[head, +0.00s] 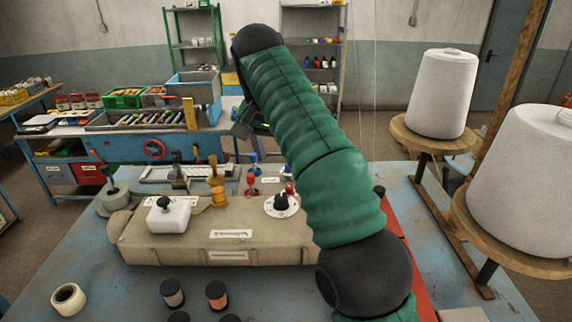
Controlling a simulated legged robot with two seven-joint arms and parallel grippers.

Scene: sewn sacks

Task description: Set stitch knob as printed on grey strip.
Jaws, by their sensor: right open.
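A sewing machine body (215,245), beige, lies across the blue table. A black knob (281,201) stands on a round white dial on its right part, close to my green-sleeved right arm; this looks like the stitch knob, but its marks are too small to read. Pale printed strips (231,234) sit on the machine's front, also unreadable; I cannot tell which is the grey strip. My right gripper (243,123) is open, beyond and above the machine, partly hidden by my arm and apart from the knob. My left gripper is out of view.
A white box with a black knob (167,214), red levers (252,185) and a brass post (216,174) stand on the machine. Dark-capped spools (216,295) and a white roll (68,299) lie in front. Large thread cones (442,95) stand right.

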